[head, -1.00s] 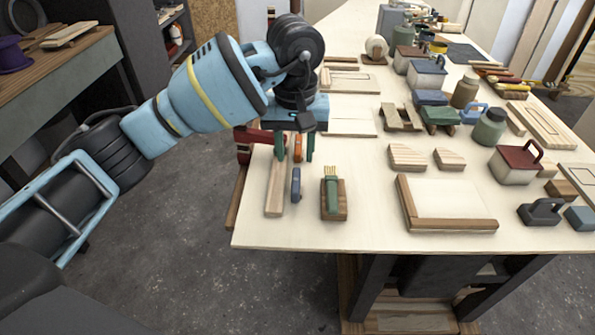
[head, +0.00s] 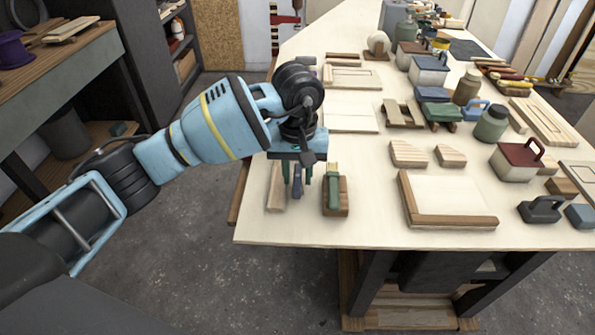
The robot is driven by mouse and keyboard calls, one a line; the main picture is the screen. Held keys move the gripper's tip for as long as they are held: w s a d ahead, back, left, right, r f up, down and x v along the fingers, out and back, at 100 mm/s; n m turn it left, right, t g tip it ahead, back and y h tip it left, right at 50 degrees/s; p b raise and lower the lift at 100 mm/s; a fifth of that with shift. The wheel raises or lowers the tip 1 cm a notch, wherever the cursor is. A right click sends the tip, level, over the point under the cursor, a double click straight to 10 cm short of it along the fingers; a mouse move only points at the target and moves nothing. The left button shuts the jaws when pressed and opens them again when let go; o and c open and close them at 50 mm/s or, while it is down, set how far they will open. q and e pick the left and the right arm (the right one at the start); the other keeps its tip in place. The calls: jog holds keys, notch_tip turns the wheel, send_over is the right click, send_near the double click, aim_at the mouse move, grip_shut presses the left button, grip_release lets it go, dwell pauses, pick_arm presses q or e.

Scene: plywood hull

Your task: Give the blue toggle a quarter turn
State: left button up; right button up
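The blue toggle (head: 298,188) is a small upright blue piece near the table's front left corner, between a pale wooden strip and a wooden block with a green-handled brush. My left gripper (head: 298,181) is right above and around it, pointing down. Its green fingers are apart, one on each side of the toggle, and it looks open. Whether a finger touches the toggle cannot be made out. The gripper's body hides the toggle's upper part. My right gripper is not in view.
The pale wooden strip (head: 275,199) lies close on the left. The block with the brush (head: 336,199) stands close on the right. A wooden corner frame (head: 450,222) lies farther right. Bare tabletop (head: 372,226) lies between block and frame.

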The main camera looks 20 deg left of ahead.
pick_arm(q)
grip_shut()
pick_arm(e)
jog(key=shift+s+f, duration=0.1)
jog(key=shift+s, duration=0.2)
